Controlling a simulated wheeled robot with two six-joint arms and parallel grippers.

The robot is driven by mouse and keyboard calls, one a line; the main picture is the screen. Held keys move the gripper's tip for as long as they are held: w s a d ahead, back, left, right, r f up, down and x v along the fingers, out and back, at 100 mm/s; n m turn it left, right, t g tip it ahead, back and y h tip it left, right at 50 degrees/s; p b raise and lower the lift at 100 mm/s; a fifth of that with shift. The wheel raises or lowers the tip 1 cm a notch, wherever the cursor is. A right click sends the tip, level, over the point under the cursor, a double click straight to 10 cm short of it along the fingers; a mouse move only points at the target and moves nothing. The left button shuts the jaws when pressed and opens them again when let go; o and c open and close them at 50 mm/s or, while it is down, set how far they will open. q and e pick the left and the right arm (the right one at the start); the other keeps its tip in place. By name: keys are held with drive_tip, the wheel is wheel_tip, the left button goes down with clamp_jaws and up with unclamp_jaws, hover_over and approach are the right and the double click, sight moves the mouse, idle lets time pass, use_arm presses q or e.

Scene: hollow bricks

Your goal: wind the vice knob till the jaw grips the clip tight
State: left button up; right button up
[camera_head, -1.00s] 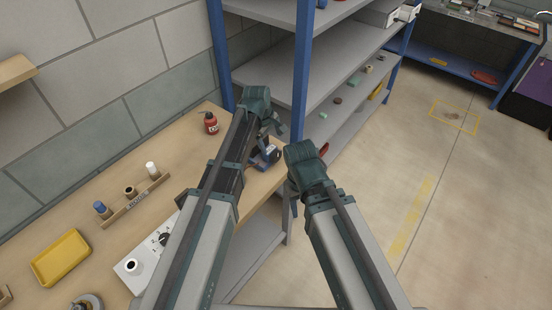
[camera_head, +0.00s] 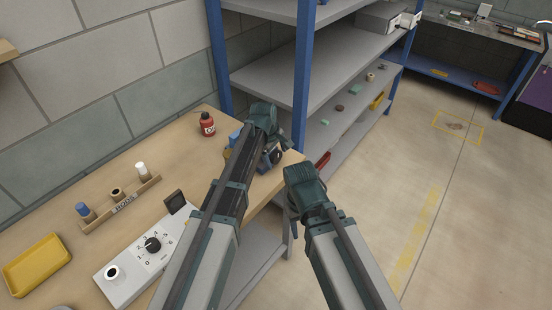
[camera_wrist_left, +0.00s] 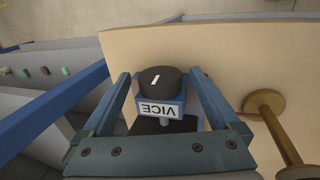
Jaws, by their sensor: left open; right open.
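The vice (camera_wrist_left: 174,103) is blue with a white "VICE" label, at the bench edge in the left wrist view. Its black round knob (camera_wrist_left: 158,88) with a white mark faces the camera. My left gripper (camera_wrist_left: 160,76) is open, with one finger on each side of the knob; I cannot tell whether they touch it. In the head view my left gripper (camera_head: 274,143) is over the vice (camera_head: 277,156) and hides most of it. The jaw and clip cannot be made out. My right gripper (camera_head: 291,207) hangs beyond the bench edge, away from the vice, its fingers mostly hidden.
A brass stand (camera_wrist_left: 268,104) is close beside the vice. A red bottle (camera_head: 207,125), a rod rack (camera_head: 120,204), a dial box (camera_head: 140,265) and a yellow tray (camera_head: 38,264) are on the bench (camera_head: 180,143). Blue-post shelving (camera_head: 301,75) stands close behind.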

use_arm(q)
drive_tip(key=c, duration=1.4)
drive_tip(key=shift+o, duration=0.2)
drive_tip(key=shift+w+r, duration=0.1)
drive_tip(key=shift+w+d+g+y+p, duration=0.15)
drive_tip(key=shift+g+y+p, duration=0.2)
drive_tip(key=shift+g, duration=0.25)
drive_tip(key=shift+w+g+y, duration=0.1)
drive_tip(key=shift+g+y, duration=0.35)
drive_tip(key=shift+g, duration=0.05)
drive_tip(key=shift+w+d+g+y, duration=0.1)
drive_tip(key=shift+d+g+y, duration=0.05)
drive_tip(key=shift+g+y, duration=0.55)
drive_tip(key=shift+g+y+b, duration=0.5)
drive_tip(key=shift+g+b, duration=0.15)
drive_tip(key=shift+g, duration=0.25)
